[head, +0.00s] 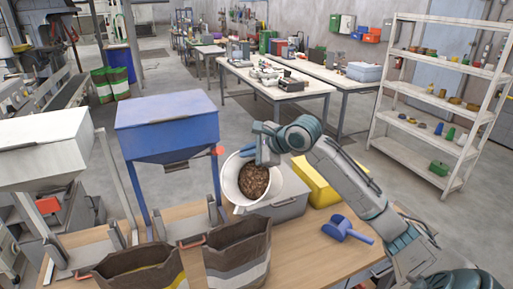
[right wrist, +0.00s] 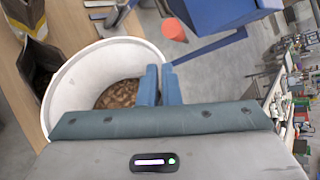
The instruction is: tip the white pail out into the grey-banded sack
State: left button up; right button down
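The white pail (head: 229,187) is held up above the back of the wooden table, with brown pellets (head: 254,181) inside and its mouth partly facing the head camera. My right gripper (head: 262,158) is shut on its rim. In the right wrist view the two blue fingers (right wrist: 160,86) close over the pail wall (right wrist: 62,92). The grey-banded sack (head: 238,262) stands open at the table's front, below and just in front of the pail. It is brown with pale and grey bands, and its dark mouth faces up. My left gripper is not in view.
A second brown sack with a yellow band (head: 140,268) stands to the left. A blue hopper (head: 167,125) and a white hopper (head: 40,145) rise behind the sacks. A grey box (head: 290,205), a yellow bin (head: 318,185) and a blue scoop (head: 347,229) lie right of the pail.

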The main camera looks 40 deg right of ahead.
jog(key=s+a+f+n+t+h+b, duration=0.3)
jog(key=s+a+f+n+h+b, duration=0.1)
jog(key=a, duration=0.7)
jog(key=shift+s+a+f+n+t+h, duration=0.2)
jog(key=shift+f+n+t+h, duration=0.3)
jog(key=shift+f+n, duration=0.6)
jog(key=shift+s+f, duration=0.1)
jog(key=shift+f, duration=0.1)
